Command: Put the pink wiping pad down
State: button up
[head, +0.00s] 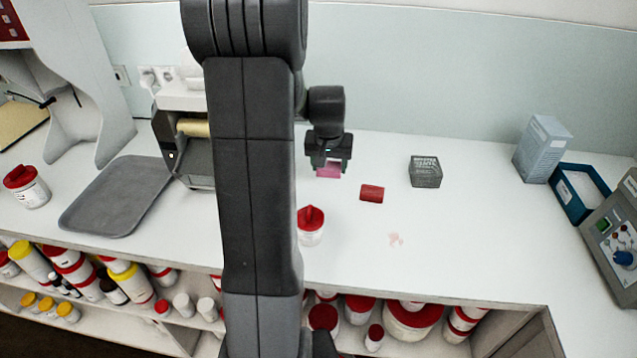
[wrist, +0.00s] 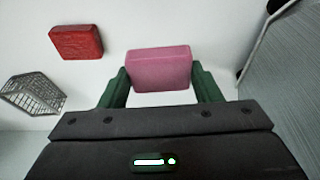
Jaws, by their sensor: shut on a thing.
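The pink wiping pad (head: 329,171) is held between the fingertips of my gripper (head: 329,166), towards the back of the white counter. In the wrist view the pink pad (wrist: 160,69) sits between the two green fingers of my gripper (wrist: 162,85), which are shut on its sides. Whether the pad touches the counter below or hangs just above it, I cannot tell.
A red-lidded jar (head: 310,226) stands in front. A faint pink smear (head: 396,240) marks the counter. A grey tray (head: 115,197) lies left. The counter's middle right is clear.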

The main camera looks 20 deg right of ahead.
aim_at(329, 191)
jog(key=shift+f+p, duration=0.35)
jog(key=shift+f, duration=3.05)
jog(key=shift+f, duration=0.25)
jog(key=o, duration=1.2)
jog(key=shift+r, duration=0.1)
jog(key=shift+r, duration=0.5)
jog(key=b+v, duration=0.1)
jog(key=v, duration=1)
jog(key=shift+s+r, duration=0.15)
